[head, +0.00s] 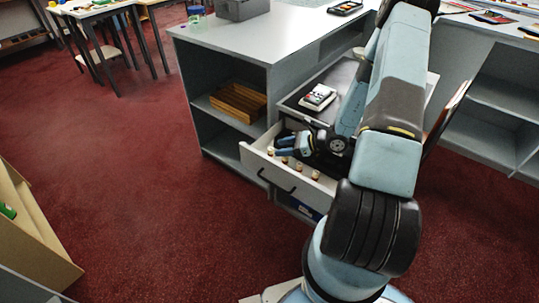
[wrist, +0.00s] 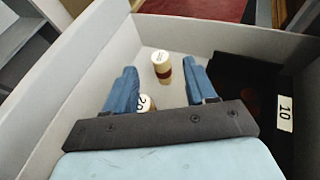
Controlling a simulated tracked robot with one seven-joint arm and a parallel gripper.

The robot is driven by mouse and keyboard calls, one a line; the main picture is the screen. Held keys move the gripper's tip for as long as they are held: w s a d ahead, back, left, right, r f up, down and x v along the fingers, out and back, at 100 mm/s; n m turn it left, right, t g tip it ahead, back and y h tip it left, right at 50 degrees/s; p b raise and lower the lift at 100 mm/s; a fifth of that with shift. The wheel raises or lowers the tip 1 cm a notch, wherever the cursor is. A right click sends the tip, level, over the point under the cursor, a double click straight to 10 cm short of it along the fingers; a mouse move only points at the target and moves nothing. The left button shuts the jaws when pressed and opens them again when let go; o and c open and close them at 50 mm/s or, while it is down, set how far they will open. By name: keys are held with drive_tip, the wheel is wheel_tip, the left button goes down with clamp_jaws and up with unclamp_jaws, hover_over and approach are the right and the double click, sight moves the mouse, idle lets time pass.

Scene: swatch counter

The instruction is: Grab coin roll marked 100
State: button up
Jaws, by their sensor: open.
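An open drawer (head: 257,165) of the counter holds several small coin rolls standing upright. In the wrist view, one roll (wrist: 161,68) with a pale top and a dark red band stands between and just beyond my fingertips. Its top mark seems to have three digits, but is too small to read surely. A nearer roll (wrist: 147,102) reads 20 and is partly hidden by my gripper's body. My gripper (wrist: 160,75) is open, its blue fingers apart and not visibly touching the far roll. In the head view my gripper (head: 281,147) is inside the drawer, near the rolls.
A dark compartment (wrist: 240,85) with a tag reading 10 (wrist: 285,113) lies right of my fingers. The drawer walls (wrist: 220,33) are close around. A calculator-like device (head: 318,97) rests on the surface above. A wooden tray (head: 237,101) sits on the left shelf.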

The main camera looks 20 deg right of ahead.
sight(272, 149)
drive_tip(key=shift+x, duration=2)
drive_tip(key=shift+c, duration=0.5)
clamp_jaws()
